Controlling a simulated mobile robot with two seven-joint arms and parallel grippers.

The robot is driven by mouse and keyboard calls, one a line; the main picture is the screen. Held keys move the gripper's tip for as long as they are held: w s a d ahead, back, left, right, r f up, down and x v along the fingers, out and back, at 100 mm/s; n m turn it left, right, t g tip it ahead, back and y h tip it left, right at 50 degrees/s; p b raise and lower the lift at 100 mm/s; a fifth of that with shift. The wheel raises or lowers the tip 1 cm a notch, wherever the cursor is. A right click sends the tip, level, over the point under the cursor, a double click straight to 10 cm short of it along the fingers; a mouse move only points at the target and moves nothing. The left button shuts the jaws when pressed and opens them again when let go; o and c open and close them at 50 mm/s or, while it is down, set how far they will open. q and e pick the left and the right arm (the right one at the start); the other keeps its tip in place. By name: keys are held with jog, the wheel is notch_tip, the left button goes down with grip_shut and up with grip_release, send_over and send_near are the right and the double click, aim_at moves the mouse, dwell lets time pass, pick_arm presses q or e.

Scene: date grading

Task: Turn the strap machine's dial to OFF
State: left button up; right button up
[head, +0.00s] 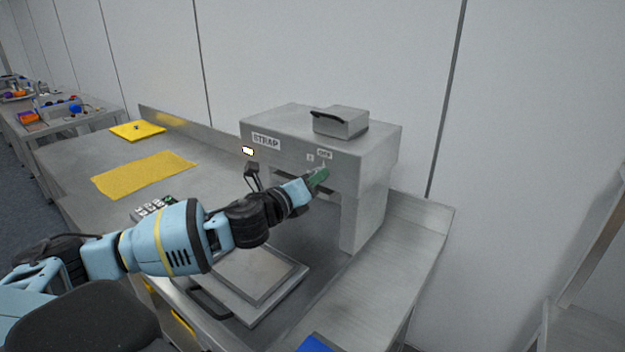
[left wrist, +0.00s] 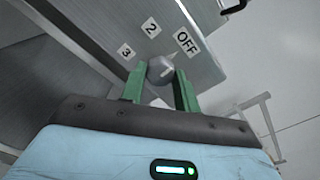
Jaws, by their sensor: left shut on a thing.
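The strap machine (head: 345,158) is a grey metal unit with a STRAP label, standing on the steel bench in the head view. Its dial (left wrist: 160,69) is a round grey knob in the left wrist view, with labels 3, 2 and OFF (left wrist: 186,42) around it. A light pointer mark on the dial shows, but I cannot tell exactly which label it points to. My left gripper (head: 319,178) is at the machine's front face, its green fingers (left wrist: 160,88) shut on the dial from both sides. In the head view the gripper hides the dial. My right gripper is not in view.
Yellow mats (head: 145,174) and a small keypad (head: 152,209) lie to the left on the bench. A blue object (head: 318,343) is at the bottom edge. A wall stands behind.

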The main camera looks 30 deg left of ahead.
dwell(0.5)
pick_arm(q)
jog(key=o, duration=1)
jog(key=shift+s+a, duration=0.2)
jog(key=shift+s, duration=1.75)
jog(key=shift+s+a, duration=0.15)
jog(key=shift+s, duration=1.8)
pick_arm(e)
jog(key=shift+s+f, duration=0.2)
pick_arm(q)
jog(key=shift+s+f, duration=0.1)
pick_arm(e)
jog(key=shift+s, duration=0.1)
